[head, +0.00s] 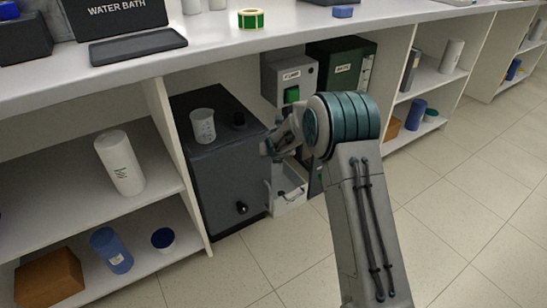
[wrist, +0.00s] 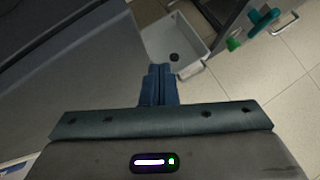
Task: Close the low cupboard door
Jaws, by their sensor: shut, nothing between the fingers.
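A dark grey cabinet (head: 228,165) with a black knob (head: 241,207) low on its front stands under the bench. I cannot tell surely whether this front is the low cupboard door or whether it stands ajar. My gripper (head: 268,148) is beside the cabinet's upper right edge, partly hidden by my wrist. In the wrist view its blue fingers (wrist: 158,82) are together and empty. A large grey surface (wrist: 75,75) fills the left there; contact with it cannot be told.
A pale open drawer or bin (head: 289,202) juts out just right of the cabinet; it shows in the wrist view (wrist: 152,38) too. A beaker (head: 203,125) stands on the cabinet. A green handle-like part (wrist: 262,18) is at upper right. Floor (head: 455,240) at right is clear.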

